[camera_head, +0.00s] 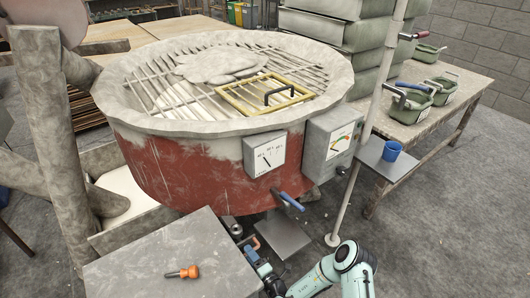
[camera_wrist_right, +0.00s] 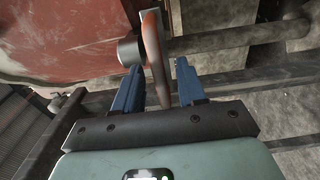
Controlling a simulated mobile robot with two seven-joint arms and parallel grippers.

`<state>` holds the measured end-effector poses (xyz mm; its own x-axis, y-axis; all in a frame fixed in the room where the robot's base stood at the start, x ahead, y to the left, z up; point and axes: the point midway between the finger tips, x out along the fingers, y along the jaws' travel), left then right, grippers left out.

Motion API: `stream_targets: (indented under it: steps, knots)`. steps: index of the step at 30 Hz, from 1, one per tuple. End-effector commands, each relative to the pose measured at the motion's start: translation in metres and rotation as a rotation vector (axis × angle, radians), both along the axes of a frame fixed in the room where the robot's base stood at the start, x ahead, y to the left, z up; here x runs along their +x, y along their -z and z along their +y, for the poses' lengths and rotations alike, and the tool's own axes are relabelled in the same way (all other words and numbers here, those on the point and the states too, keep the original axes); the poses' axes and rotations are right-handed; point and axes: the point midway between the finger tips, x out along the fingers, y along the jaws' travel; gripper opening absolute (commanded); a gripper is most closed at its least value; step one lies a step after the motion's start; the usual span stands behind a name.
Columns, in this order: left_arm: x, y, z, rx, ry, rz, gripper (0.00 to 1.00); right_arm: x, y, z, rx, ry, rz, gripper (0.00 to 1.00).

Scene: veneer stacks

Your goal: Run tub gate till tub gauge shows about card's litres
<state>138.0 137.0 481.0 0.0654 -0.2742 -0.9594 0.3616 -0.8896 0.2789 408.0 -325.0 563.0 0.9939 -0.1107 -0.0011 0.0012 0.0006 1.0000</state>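The large red tub (camera_head: 190,165) has a grate on top and a white dial gauge (camera_head: 265,157) on its front. The dial's needle points to the upper left; its figures are too small to read. A blue-handled lever (camera_head: 290,201) sticks out under the tub. My right gripper (camera_head: 254,252) is low in front of the tub. In the right wrist view its blue fingers (camera_wrist_right: 158,88) stand open on either side of an orange-brown lever (camera_wrist_right: 155,55) on a pipe, with a gap showing. I cannot make out a card. My left gripper is out of view.
A grey box with a coloured dial (camera_head: 331,145) hangs right of the gauge. A post (camera_head: 370,120) carries a small shelf with a blue cup (camera_head: 392,150). A grey table (camera_head: 150,250) with an orange-handled tool (camera_head: 183,272) stands left of my right gripper.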

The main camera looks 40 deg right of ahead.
Motion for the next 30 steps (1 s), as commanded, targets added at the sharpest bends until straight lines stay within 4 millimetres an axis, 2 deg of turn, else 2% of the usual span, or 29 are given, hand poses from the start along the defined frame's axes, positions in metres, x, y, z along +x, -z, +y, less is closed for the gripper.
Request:
stream_targets:
  steps: [5,21,30]
  knots:
    - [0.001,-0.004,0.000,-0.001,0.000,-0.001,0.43,-0.006,-0.001,0.000,0.001,0.001,0.001,0.40]
    - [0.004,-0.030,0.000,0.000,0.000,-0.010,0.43,-0.060,-0.001,0.006,0.000,0.001,0.001,0.40]
    - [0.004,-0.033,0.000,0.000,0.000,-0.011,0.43,-0.070,0.000,0.008,0.000,0.000,-0.001,0.40]
